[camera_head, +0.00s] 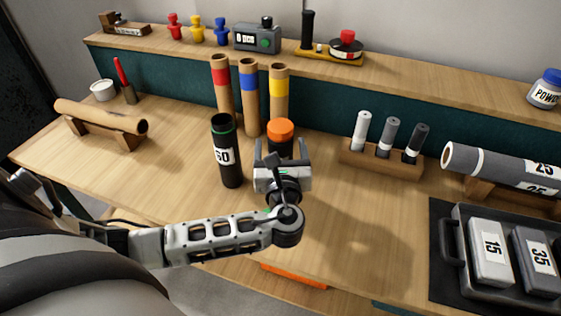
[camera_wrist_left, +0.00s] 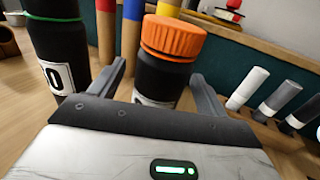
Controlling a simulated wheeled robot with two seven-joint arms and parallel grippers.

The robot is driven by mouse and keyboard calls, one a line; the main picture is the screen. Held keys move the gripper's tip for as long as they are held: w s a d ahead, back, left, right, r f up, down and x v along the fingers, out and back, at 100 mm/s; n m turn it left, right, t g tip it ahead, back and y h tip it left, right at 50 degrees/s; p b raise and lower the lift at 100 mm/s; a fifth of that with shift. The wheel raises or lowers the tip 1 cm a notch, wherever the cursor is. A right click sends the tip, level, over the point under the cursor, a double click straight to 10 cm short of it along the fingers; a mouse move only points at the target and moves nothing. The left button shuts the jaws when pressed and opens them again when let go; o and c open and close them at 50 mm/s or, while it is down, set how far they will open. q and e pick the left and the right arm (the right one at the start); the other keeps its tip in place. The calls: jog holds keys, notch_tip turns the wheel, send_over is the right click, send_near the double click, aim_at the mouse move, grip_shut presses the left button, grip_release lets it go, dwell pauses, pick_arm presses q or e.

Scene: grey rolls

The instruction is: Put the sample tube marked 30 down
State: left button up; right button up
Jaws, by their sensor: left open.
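A black tube with an orange ribbed cap (camera_head: 281,130) stands upright on the wooden table. It also shows in the left wrist view (camera_wrist_left: 172,38), where only the top edge of a white label is visible, so its number cannot be read. My left gripper (camera_head: 282,151) is open, with one finger on each side of this tube; gaps show between fingers and tube in the wrist view. A second black tube (camera_head: 228,165), open-topped with a green ring and marked 60, stands just left of it. I see no readable 30. My right gripper is not in view.
Cardboard tubes with red, blue and yellow bands (camera_head: 249,110) stand behind. A wooden rack (camera_head: 380,162) holds white, grey and black small tubes to the right. A grey roll (camera_head: 500,165) and a tray (camera_head: 455,235) with marked blocks lie further right. The front middle table is clear.

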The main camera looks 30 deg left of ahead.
pick_arm(q)
jog(key=shift+x, duration=1.2)
jog(key=c, duration=1.4)
